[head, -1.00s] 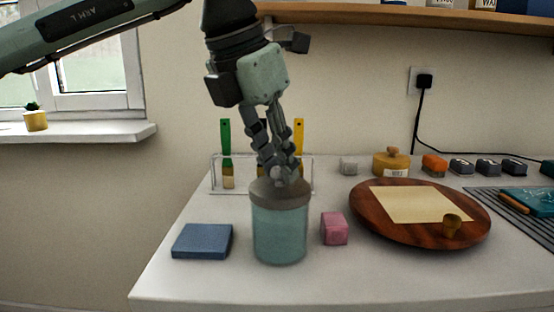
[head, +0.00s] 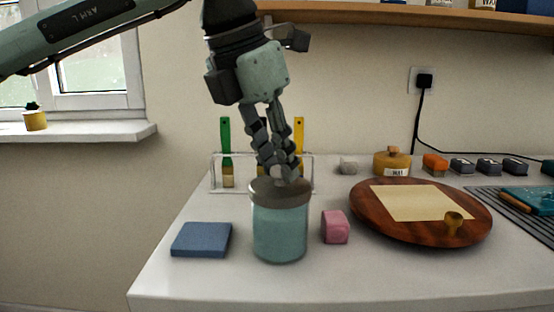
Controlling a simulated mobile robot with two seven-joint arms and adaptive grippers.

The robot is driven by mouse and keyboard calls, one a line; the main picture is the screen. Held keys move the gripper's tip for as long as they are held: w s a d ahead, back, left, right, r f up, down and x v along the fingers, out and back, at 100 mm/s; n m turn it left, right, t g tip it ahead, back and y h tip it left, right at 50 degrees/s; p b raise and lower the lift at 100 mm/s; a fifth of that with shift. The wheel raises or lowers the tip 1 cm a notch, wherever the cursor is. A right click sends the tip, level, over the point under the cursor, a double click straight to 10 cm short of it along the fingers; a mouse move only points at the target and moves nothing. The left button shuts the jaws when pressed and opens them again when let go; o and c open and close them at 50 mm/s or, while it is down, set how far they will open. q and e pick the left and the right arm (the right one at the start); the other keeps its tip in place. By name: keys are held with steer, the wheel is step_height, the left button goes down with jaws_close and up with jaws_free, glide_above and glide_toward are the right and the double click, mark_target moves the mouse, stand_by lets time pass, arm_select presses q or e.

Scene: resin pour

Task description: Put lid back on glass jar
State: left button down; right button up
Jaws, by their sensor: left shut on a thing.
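The glass jar (head: 280,232) stands upright on the white table and looks filled with something teal. The grey-brown lid (head: 262,193) sits level at the jar's mouth. I cannot tell whether it is fully seated. My left gripper (head: 279,172) comes down from above, its fingers shut on the lid's knob over the middle of the jar. The fingers hide most of the knob. My right gripper is not in view.
A blue block (head: 201,239) lies left of the jar and a pink block (head: 335,227) close to its right. A round wooden board (head: 365,222) is farther right. A clear rack (head: 214,174) with brushes stands behind the jar.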

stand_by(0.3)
arm_select(q)
steer(key=c, duration=1.2)
jaws_free()
steer(key=o, duration=0.4)
steer(key=shift+o, duration=0.2)
steer(key=shift+r+p, duration=2.25)
steer(key=shift+r, duration=1.3)
